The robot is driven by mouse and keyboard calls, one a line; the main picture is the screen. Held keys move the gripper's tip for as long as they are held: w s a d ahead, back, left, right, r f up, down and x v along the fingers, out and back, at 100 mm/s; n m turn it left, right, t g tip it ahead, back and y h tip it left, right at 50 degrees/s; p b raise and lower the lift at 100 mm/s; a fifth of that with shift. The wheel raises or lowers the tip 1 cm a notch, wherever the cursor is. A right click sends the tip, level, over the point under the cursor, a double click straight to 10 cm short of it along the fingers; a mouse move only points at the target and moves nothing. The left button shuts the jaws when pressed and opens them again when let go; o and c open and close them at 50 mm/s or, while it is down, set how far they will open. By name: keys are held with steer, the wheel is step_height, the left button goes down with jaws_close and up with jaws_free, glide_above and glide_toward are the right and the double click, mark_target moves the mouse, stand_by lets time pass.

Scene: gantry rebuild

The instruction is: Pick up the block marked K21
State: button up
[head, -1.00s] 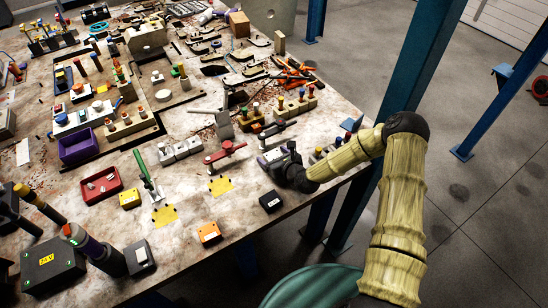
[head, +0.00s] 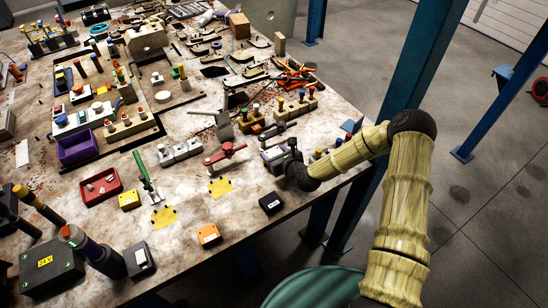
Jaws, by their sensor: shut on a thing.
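My gripper (head: 285,151) is at the right part of the table, at the end of my yellow arm. It is shut on a small grey-purple block (head: 271,155), which shows at the jaws' left side. The fingers are mostly hidden by the wrist, and I cannot tell whether the block touches the table. I cannot read K21 on any block.
A red-handled clamp (head: 225,153) lies just left of my gripper. A wooden rack with coloured knobs (head: 295,106) stands behind it. The tabletop (head: 245,220) is bare between the black and orange blocks.

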mark_target(273, 153)
step_height(273, 153, up, 8)
steer(key=shift+r+b, duration=0.1)
steer(key=shift+b, duration=0.5)
